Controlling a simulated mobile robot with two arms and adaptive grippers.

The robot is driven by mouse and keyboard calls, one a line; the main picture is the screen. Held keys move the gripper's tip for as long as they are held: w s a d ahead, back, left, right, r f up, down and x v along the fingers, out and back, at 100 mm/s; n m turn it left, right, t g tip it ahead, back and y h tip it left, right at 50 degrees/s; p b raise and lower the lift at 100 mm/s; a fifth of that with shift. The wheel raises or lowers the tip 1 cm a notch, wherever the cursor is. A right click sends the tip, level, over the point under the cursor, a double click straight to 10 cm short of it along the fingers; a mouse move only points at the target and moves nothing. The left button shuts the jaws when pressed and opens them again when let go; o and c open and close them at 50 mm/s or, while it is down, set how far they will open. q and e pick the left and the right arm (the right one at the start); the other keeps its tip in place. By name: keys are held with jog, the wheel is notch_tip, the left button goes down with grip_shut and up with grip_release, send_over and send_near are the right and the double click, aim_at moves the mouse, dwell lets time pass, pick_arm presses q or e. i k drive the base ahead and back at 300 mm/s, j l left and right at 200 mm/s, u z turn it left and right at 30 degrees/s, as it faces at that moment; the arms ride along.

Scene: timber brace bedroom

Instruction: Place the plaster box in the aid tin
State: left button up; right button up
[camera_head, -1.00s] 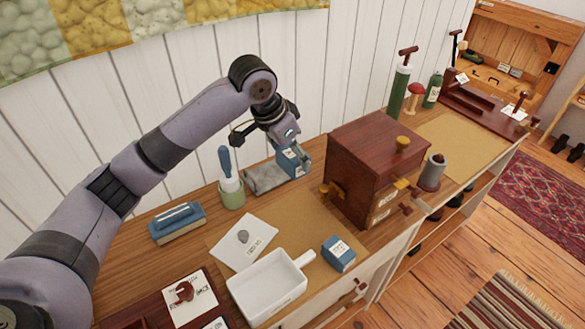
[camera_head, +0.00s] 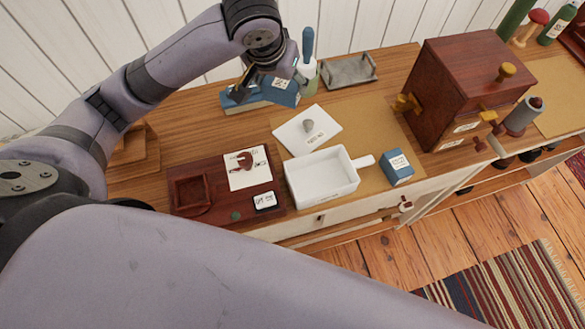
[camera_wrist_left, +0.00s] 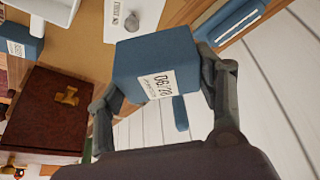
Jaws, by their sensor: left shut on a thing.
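My left gripper (camera_head: 270,82) is shut on a small blue box with a white label (camera_head: 284,94), held above the back of the counter. In the left wrist view this box (camera_wrist_left: 140,62) sits between the two fingers, its label reading "06/28". A second blue labelled box (camera_head: 397,167) stands on the tan mat at the front right. A white open tin with a side handle (camera_head: 318,181) stands to its left, empty; I cannot read its label, so cannot confirm it is the aid tin. The held box is behind and left of it, apart from it. My right gripper is not in view.
A white card with a grey knob (camera_head: 308,129) lies behind the white tin. A blue block (camera_head: 238,105) lies partly behind the held box. A green pot with a blue-handled tool (camera_head: 307,72), a grey tray (camera_head: 349,71), a dark-red cabinet (camera_head: 460,85) and a red-brown tray (camera_head: 220,205) stand around.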

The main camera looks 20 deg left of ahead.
aim_at(319, 181)
jog(key=i+l+u, duration=0.1)
jog(key=u, duration=0.3)
jog(key=l+u, duration=0.5)
jog(key=u, duration=0.3)
jog(key=l+u, duration=0.25)
jog(key=u, duration=0.2)
jog(key=l+u, duration=0.2)
jog(key=u, duration=0.2)
jog(key=k+l+u, duration=0.1)
jog(key=l, duration=0.3)
jog(key=k+l+u, duration=0.1)
jog(key=l, duration=0.35)
jog(key=k+l+u, duration=0.1)
jog(key=k+l, duration=0.15)
jog(key=l, duration=0.15)
jog(key=k+l, duration=0.2)
jog(key=l, duration=0.15)
jog(key=k+l+u, duration=0.15)
jog(key=l, duration=0.25)
